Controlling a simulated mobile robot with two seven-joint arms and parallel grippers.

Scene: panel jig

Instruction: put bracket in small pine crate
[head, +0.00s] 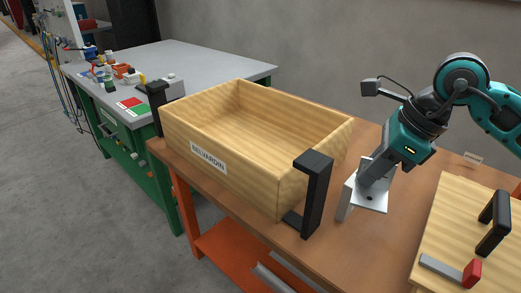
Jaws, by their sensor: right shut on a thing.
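The small pine crate (250,172) stands on the brown-topped table with a label reading "BELVARDIN" on its front. It looks empty inside, though its near inner wall base is hidden. The bracket (373,201) is a light metal angle piece with a dark hole, to the right of the crate. My right gripper (369,183) comes down from the upper right and is shut on the bracket. The bracket is outside the crate and close to the table top; I cannot tell whether it touches. My left gripper is not in view.
A black post (316,195) stands at the crate's near right corner, another (157,104) at its left corner. A wooden board (462,215) with a black handle (494,223) and red-tipped clamp (471,272) lies right. A green workbench (205,60) stands behind left.

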